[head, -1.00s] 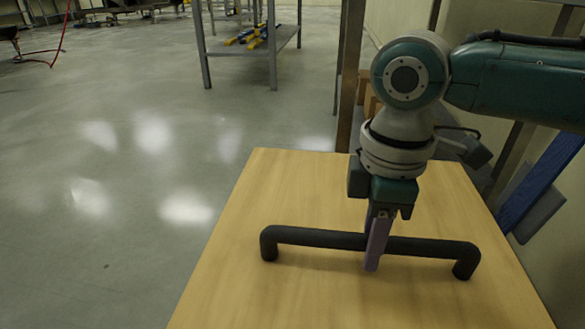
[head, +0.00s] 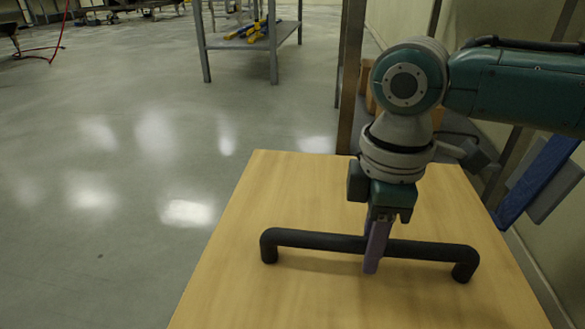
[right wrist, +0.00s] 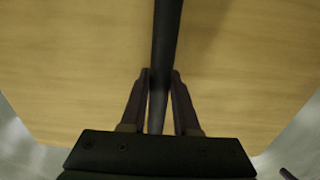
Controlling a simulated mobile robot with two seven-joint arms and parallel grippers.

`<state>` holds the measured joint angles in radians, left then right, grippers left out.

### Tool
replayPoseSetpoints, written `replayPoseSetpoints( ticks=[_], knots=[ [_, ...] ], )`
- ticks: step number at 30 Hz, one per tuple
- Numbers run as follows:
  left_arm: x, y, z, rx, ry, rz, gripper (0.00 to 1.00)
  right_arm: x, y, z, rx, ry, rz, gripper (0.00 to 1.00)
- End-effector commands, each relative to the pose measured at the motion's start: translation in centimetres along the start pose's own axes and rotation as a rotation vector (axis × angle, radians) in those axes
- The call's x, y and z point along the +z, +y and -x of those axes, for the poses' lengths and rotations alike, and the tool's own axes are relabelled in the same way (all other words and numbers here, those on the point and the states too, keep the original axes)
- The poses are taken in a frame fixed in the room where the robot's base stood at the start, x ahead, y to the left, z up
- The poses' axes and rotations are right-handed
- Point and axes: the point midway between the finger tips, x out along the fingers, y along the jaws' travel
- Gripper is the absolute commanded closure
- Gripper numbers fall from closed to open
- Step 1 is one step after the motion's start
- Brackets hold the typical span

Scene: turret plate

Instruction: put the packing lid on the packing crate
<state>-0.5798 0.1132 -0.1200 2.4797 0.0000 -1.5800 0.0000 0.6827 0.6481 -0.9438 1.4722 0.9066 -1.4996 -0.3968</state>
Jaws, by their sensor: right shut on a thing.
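The packing lid (head: 300,200) is a wide, flat, light wood board with a dark bar handle (head: 315,239) raised on its top. It fills the lower middle of the head view, and its near edge is cut off. My right gripper (head: 373,262) is shut on the handle a little right of its middle. The right wrist view shows the two fingers (right wrist: 158,85) on either side of the dark bar, with the lid (right wrist: 70,60) behind it. I cannot make out the packing crate in either view; what is under the lid is hidden. My left gripper is not in view.
A grey metal shelf (head: 250,43) with yellow items on it stands ahead on the open grey floor (head: 120,200). A brown post (head: 350,85) and cardboard boxes (head: 370,92) stand beyond the lid. A wall and a blue item (head: 538,180) are close on the right.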

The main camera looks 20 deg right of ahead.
Motion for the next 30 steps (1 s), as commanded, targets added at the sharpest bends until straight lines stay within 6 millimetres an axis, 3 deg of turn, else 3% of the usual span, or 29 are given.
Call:
replayPoseSetpoints(
  ticks=[26,27,30],
  knots=[
    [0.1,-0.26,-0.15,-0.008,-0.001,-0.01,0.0,-0.13,0.15,-0.54,0.003,0.004,-0.001,1.0],
    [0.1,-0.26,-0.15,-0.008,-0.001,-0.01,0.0,-0.13,0.16,-0.56,0.003,0.005,-0.001,0.69],
    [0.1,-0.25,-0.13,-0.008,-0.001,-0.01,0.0,-0.1,0.13,-0.57,0.003,0.004,0.0,0.58]
  ],
)
